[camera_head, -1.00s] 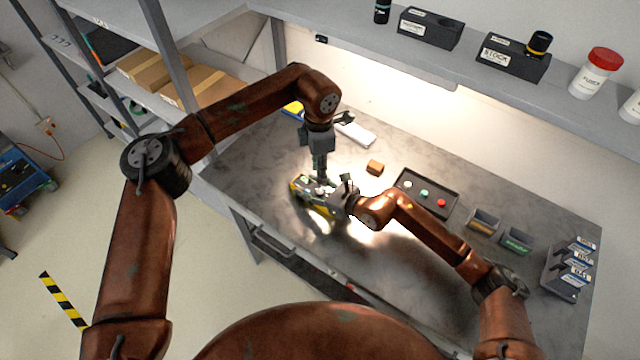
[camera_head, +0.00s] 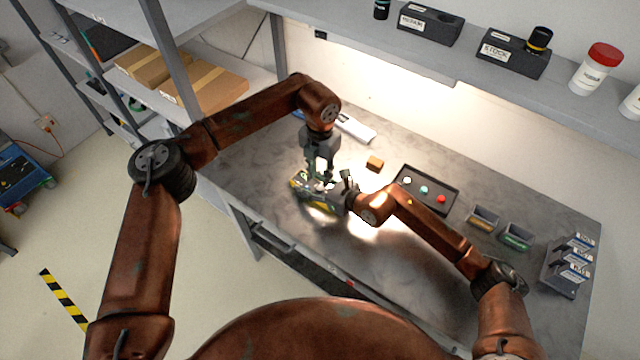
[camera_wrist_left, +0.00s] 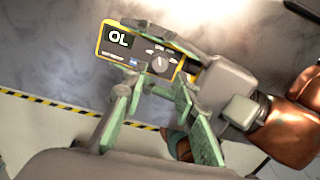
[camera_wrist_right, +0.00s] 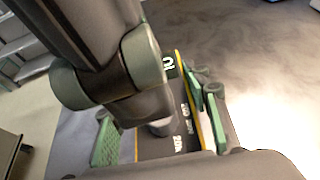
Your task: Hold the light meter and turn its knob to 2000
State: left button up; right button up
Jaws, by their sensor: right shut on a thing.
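The light meter (camera_head: 322,207) is a yellow-edged, dark-faced box above the bench. The knob's exact setting is too small to read. My right gripper (camera_head: 345,194) is shut on the meter's right end; the meter also shows between its fingers in the right wrist view (camera_wrist_right: 180,142). My left gripper (camera_head: 319,180) is just above the meter's face, its fingers (camera_wrist_left: 158,92) apart, with the knob showing beyond them.
A dark tray (camera_head: 425,190) with white, green and red buttons lies right of the meter. A small brown block (camera_head: 375,163), two small bins (camera_head: 483,219) and a card rack (camera_head: 568,267) are also on the bench (camera_head: 430,270). A shelf (camera_head: 460,85) runs along the back.

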aim_at(320, 187)
pick_arm(q)
jog(key=shift+f, duration=2.7)
jog(key=shift+c, duration=0.4)
grip_shut()
